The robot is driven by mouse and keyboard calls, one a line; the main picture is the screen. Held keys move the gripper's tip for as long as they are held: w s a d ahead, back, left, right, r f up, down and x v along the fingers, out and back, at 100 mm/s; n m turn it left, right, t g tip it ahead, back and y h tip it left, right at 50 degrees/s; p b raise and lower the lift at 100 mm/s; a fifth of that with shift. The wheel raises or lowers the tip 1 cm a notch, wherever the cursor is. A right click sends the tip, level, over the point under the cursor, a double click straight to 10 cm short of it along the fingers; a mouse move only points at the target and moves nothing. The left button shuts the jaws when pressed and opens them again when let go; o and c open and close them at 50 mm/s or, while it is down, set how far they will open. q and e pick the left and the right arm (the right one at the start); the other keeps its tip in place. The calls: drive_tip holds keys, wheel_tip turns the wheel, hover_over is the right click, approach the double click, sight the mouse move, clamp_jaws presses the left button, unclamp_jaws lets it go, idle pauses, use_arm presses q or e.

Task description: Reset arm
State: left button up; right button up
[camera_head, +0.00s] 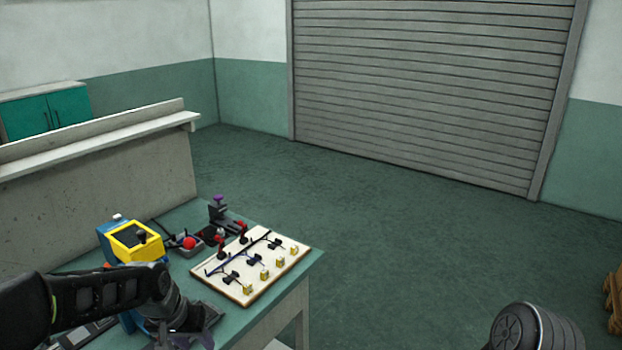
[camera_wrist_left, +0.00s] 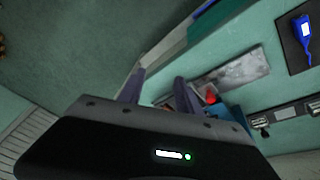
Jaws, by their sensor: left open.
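My left arm comes in from the left in the head view and bends down over the near edge of the green bench (camera_head: 262,318). My left gripper (camera_head: 190,330) is low in that view, partly cut off by the bottom edge. In the left wrist view the left gripper (camera_wrist_left: 158,88) shows two purple-grey fingers held apart, with nothing seen between them. A white board (camera_head: 232,287) with valves, thin dark pipes and small yellow blocks lies on the bench, right of the gripper. My right gripper is out of view; only a dark rounded part of my right arm shows.
A yellow-topped blue box (camera_head: 135,241) and a red button (camera_head: 189,243) stand behind my left arm. A low partition with a ledge (camera_head: 100,140) runs behind the bench. Open floor (camera_head: 400,230) reaches the grey shutter (camera_head: 430,90). A blue handheld device (camera_wrist_left: 303,38) shows in the wrist view.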

use_arm(q)
drive_tip(key=s+d+f+t+h, duration=0.1)
drive_tip(key=s+d+f, duration=0.1)
drive_tip(key=d+f, duration=0.4)
drive_tip(key=s+d+f+h, duration=0.15)
drive_tip(key=d+f, duration=0.25)
drive_tip(key=f, duration=0.5)
drive_tip(key=s+d+f+g, duration=0.1)
drive_tip(key=s+d+f, duration=0.1)
drive_tip(key=s+f, duration=0.2)
drive_tip(key=s+d+f+n+g, duration=0.1)
drive_tip(key=s+d+f, duration=0.2)
drive_tip(key=s, duration=0.8)
drive_tip(key=s+d+f+g, duration=0.1)
drive_tip(key=s+d+f, duration=0.1)
drive_tip(key=s+f, duration=0.4)
drive_tip(key=shift+s+d+n+g, duration=0.15)
drive_tip(key=shift+s+n+g, duration=0.2)
drive_tip(key=shift+s, duration=0.35)
